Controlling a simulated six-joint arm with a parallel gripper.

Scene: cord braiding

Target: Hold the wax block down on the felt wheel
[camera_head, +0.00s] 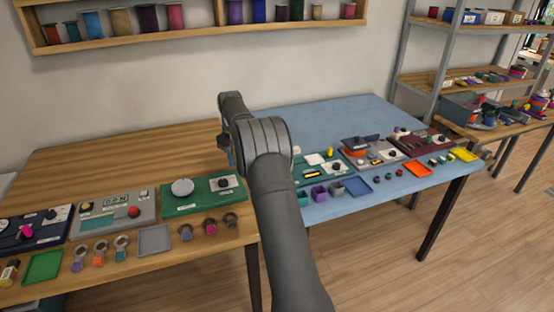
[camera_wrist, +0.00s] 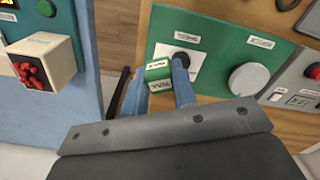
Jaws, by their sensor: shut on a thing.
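My gripper (camera_wrist: 159,80) shows in the wrist view, with two blue fingers shut on a small green and white labelled block, the wax block (camera_wrist: 158,72). The felt wheel seems to be the pale round disc (camera_wrist: 249,78) on a green panel (camera_wrist: 215,40); it also shows in the head view (camera_head: 182,187). The block is to the left of the wheel in the wrist view, apart from it and beside the panel's dark knob (camera_wrist: 182,59). Its height above the panel is hard to tell. In the head view my arm hides the gripper and the block.
A grey panel with a red button (camera_head: 133,211) stands beside the green panel on the wooden table. Several small rings and a grey tray (camera_head: 155,240) lie in front. A blue table (camera_head: 375,115) with more panels and trays is on the right.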

